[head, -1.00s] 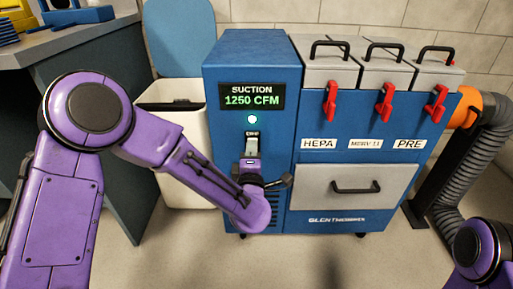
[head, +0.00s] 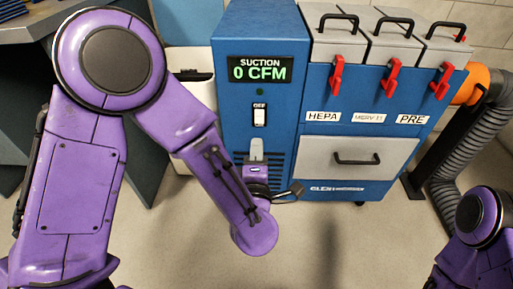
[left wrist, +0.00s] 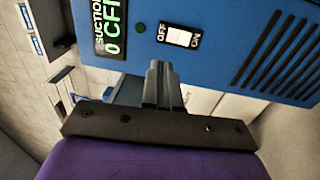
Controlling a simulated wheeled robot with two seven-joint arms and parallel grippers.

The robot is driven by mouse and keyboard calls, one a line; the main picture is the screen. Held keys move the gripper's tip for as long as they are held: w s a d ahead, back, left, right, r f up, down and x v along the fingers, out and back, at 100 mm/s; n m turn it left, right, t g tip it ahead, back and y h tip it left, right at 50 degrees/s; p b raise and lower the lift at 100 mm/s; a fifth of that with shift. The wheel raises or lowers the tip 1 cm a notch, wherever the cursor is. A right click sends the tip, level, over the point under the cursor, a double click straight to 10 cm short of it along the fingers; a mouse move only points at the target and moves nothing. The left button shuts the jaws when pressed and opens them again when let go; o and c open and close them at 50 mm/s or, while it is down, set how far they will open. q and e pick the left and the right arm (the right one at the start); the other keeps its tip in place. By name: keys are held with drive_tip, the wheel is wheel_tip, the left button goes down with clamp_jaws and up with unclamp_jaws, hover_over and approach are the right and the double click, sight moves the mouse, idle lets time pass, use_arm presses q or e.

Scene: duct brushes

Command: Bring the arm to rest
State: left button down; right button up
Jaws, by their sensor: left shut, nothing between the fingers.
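My left arm comes in from the left in the head view. Its gripper (head: 257,150) is in front of the blue suction machine (head: 230,110), below the switch (head: 260,116). The left gripper is shut and empty, and it shows in the left wrist view (left wrist: 163,85) apart from the switch (left wrist: 179,36). The display (head: 260,70) reads SUCTION 0 CFM and the round lamp (head: 260,92) under it is dark. Part of my right arm (head: 482,235) shows at the lower right; its gripper is out of frame.
Grey filter boxes (head: 386,40) with red latches (head: 392,77) sit on the machine's right side. A grey hose (head: 470,150) runs down at the right. A white bin (head: 190,135) and dark bench stand at the left. The front floor is clear.

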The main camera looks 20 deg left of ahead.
use_arm(q)
drive_tip(key=shift+s+d, duration=0.15)
drive_tip(key=shift+s, duration=0.35)
drive_tip(key=s+a+f+m+g+h, duration=0.25)
drive_tip(key=f+m, duration=0.35)
drive_tip(key=f, duration=0.4)
drive_tip(key=s+a+f+m+g+h, duration=0.1)
drive_tip(key=f+m+g+h, duration=0.1)
drive_tip(key=f+m+g, duration=0.5)
drive_tip(key=s+a+f+m+g+y, duration=0.1)
drive_tip(key=s+a+f+g, duration=0.1)
drive_tip(key=s+a+f, duration=0.35)
drive_tip(key=s+a+f+g, duration=0.2)
drive_tip(key=s+f, duration=0.4)
drive_tip(key=s, duration=0.3)
drive_tip(key=s+a+f+m+g+y, duration=0.1)
drive_tip(key=s+a+f+g, duration=0.1)
drive_tip(key=s+a+f, duration=0.35)
wheel_tip(320, 180, up, 31)
drive_tip(key=d+p, duration=0.1)
drive_tip(key=p, duration=3)
drive_tip(key=shift+s+t, duration=0.45)
drive_tip(key=shift+d, duration=0.1)
